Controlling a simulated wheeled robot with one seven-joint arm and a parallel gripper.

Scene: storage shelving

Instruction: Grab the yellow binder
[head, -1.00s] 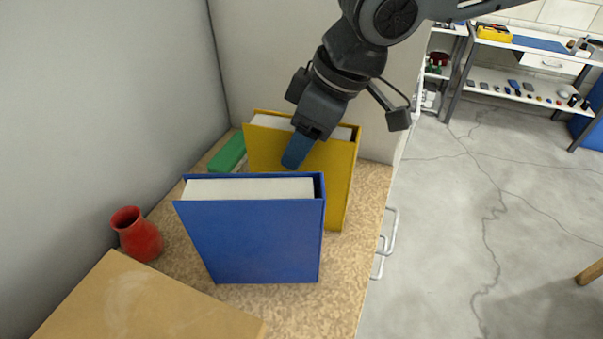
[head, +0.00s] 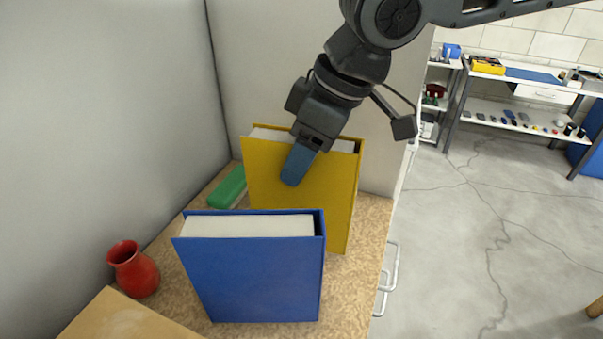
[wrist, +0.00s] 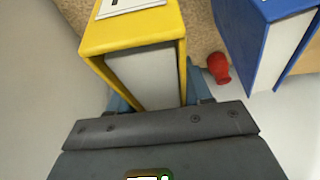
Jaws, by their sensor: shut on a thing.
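The yellow binder (head: 325,195) is upright at the back of the speckled shelf top, behind the blue binder. My gripper (head: 297,165) comes down on it from above, with one blue finger against its front cover. In the wrist view the yellow binder (wrist: 133,38) sits between the two blue fingers (wrist: 157,95), its white page block facing the camera. My gripper is shut on it. The binder's lower left part is hidden by the blue binder, so any gap beneath it is hard to see.
The blue binder (head: 252,268) stands close in front. A red vase (head: 134,270) and a tan box (head: 125,322) are at left, a green box (head: 228,187) behind. Walls close the left and back. Open floor (head: 470,240) lies right, with a workbench (head: 535,75) beyond.

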